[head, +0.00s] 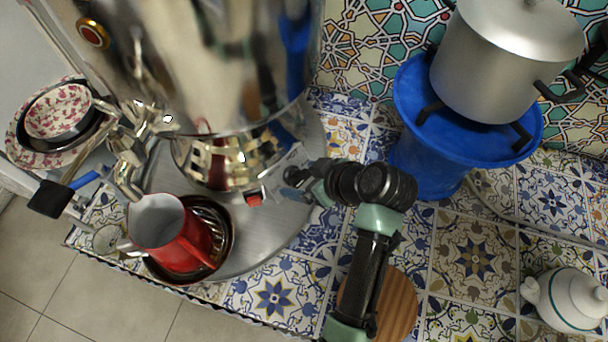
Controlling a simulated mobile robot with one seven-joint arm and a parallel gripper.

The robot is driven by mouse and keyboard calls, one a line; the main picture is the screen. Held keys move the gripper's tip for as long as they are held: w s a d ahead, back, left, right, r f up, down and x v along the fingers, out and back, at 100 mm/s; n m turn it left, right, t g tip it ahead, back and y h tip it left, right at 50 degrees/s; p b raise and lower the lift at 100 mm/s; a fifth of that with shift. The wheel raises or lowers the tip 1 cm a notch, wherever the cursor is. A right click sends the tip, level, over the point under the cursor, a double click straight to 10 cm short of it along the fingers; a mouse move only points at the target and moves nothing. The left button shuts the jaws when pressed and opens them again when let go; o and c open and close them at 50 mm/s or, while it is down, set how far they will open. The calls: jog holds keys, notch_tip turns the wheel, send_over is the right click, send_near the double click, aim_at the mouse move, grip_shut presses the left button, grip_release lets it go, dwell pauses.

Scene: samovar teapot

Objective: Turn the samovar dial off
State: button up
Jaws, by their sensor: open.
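The large polished metal samovar (210,60) fills the top left, its upper part cut off by the frame. Its tap (128,150) sticks out at the left with a dark handle. A small red part (254,199) shows low on the right of its base, beside a grey panel; I cannot tell whether it belongs to the dial. The dial itself is not clearly visible. My gripper (294,184) reaches in from the right, close to this panel, with its tips pointing left at the samovar base. It is open and holds nothing I can see. Contact cannot be told.
A red pitcher (182,243) stands in a dark bowl (224,262) on the round metal tray (268,250). Patterned dishes (60,110) sit at left. A pot (500,65) rests on a blue burner (430,160). A white teapot (568,300) stands lower right.

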jog(key=shift+r, duration=0.1)
jog(key=v, duration=1.3)
jog(key=shift+p, duration=0.45)
